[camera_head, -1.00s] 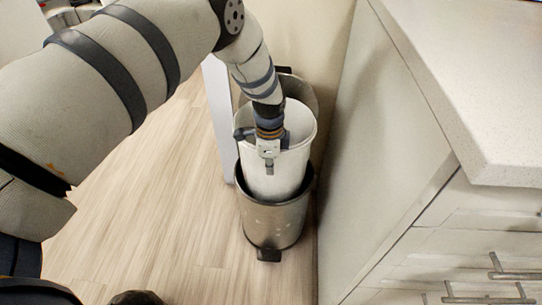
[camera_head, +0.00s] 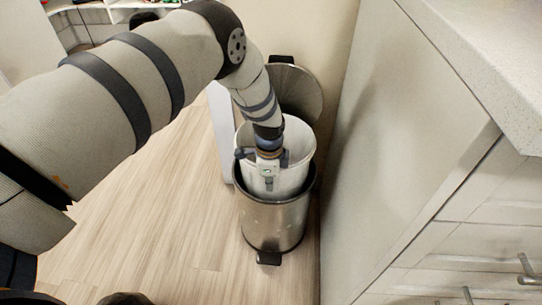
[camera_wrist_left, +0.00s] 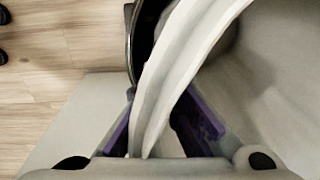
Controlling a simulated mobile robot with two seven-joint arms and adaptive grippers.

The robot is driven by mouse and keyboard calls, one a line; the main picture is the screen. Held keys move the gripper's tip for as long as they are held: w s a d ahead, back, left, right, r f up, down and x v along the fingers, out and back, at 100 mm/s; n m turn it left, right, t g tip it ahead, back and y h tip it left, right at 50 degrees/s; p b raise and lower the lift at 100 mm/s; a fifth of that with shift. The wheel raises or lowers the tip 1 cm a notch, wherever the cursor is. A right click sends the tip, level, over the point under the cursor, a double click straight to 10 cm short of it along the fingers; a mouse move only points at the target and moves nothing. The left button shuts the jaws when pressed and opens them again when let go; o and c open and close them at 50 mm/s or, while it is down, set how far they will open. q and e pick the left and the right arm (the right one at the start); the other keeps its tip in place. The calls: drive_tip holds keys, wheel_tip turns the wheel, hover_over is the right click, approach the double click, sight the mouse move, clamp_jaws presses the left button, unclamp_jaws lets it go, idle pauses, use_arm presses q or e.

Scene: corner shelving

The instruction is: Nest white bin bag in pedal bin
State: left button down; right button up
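The white bin bag (camera_head: 298,150), an open tub-like liner, sits partly inside the steel pedal bin (camera_head: 272,225), its rim and upper wall standing above the bin's rim. The bin's round lid (camera_head: 297,92) is raised behind it against the wall. My left gripper (camera_head: 267,180) reaches down at the bag's near left side. In the left wrist view the bag's white rim (camera_wrist_left: 170,85) runs between the purple-edged fingers of my left gripper (camera_wrist_left: 160,120), which is shut on it. The bag's bottom is hidden inside the bin. My right gripper is not in view.
A white cabinet with drawers (camera_head: 450,240) and a pale countertop (camera_head: 480,60) stands close on the right of the bin. A pale panel (camera_head: 222,130) stands just left of the bin. The wooden floor (camera_head: 160,200) to the left is clear.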

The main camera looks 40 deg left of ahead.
use_arm(q)
drive_tip(key=shift+s+f+b, duration=0.15)
drive_tip(key=shift+f+b, duration=3.85)
drive_tip(key=shift+f, duration=2.7)
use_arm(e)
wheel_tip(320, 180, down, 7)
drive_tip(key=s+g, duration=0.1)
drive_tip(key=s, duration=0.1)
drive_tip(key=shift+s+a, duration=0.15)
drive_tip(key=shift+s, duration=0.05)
use_arm(q)
drive_tip(key=c, duration=1.7)
unclamp_jaws()
drive_tip(key=shift+s, duration=0.1)
wheel_tip(320, 180, up, 12)
drive_tip(key=shift+d+r, duration=0.15)
drive_tip(key=shift+s, duration=0.1)
